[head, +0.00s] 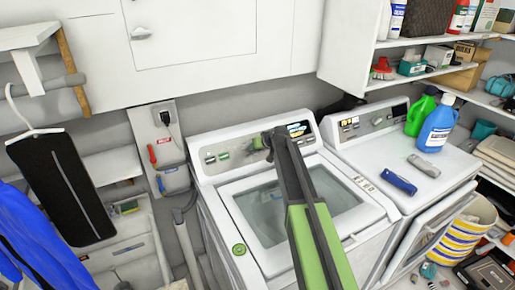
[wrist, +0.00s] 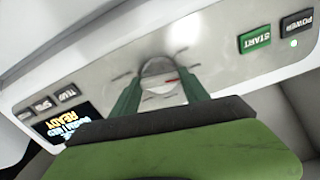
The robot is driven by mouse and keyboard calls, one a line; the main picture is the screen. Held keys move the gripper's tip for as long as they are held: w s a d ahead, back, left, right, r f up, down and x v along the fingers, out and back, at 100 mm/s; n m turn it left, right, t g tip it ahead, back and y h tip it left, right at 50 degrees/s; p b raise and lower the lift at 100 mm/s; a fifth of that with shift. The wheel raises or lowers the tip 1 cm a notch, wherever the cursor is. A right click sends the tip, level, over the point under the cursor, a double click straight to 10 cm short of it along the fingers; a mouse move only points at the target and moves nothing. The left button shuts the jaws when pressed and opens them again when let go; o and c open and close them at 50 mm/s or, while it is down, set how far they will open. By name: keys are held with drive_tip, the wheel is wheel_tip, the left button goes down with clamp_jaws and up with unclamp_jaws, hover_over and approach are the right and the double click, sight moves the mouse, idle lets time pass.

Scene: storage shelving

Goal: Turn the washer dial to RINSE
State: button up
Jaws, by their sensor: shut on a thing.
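The washer (head: 234,186) is white, with a glass lid and a raised control panel at its back, in the middle of the head view. The washer dial (wrist: 158,68) is a round grey knob on that panel in the wrist view. A red mark shows on its right side, with short tick lines around it. Its labels are not readable. My gripper (wrist: 160,76) has its green fingers on either side of the dial and is shut on it. In the head view my gripper (head: 266,141) reaches the panel and mostly hides the dial.
The wrist view shows a green START button (wrist: 255,41), a POWER button (wrist: 297,23) and a lit display (wrist: 62,125). In the head view, a second white machine (head: 375,155) stands at the right, with a blue bottle (head: 437,124) and a green bottle (head: 420,112) on top.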

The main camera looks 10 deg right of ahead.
idle(0.4)
drive_tip(key=o, duration=1.4)
drive_tip(key=shift+r, duration=0.1)
drive_tip(key=p+v, duration=1.1)
drive_tip(key=v, duration=0.6)
drive_tip(key=shift+s+r+p, duration=0.1)
drive_tip(key=shift+s+p, duration=0.05)
drive_tip(key=shift+p, duration=0.2)
